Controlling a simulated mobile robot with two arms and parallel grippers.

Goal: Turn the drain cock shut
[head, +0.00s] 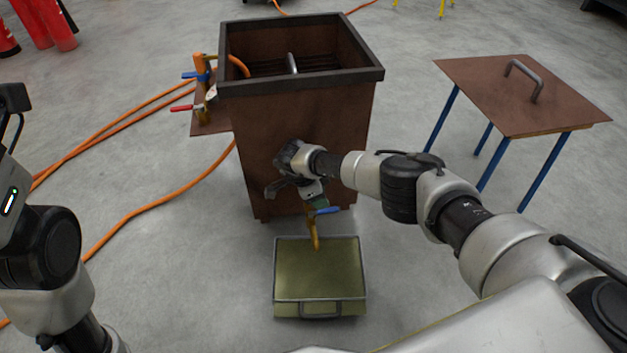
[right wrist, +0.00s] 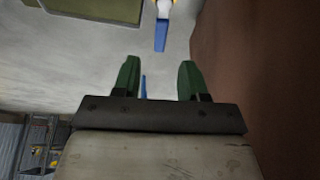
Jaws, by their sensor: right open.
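The drain cock (head: 315,232) is a brass spout low on the front of a brown tank (head: 300,130). Its blue lever (head: 326,211) sticks out to the right, across the spout. In the right wrist view the lever (right wrist: 161,35) lies ahead of the fingertips, roughly between their lines, with a gap. My right gripper (head: 312,192) is by the tank's front, just above the cock. Its green fingers (right wrist: 158,72) are apart with nothing between them. The arm partly hides the cock's upper part in the head view. Of my left arm only links show.
A metal tray (head: 320,309) with a front handle sits on the floor below the spout. A brown lid with a handle lies on a blue-legged table (head: 560,115) at right. Valves with blue and red levers (head: 182,108) and orange hoses (head: 150,208) are at left.

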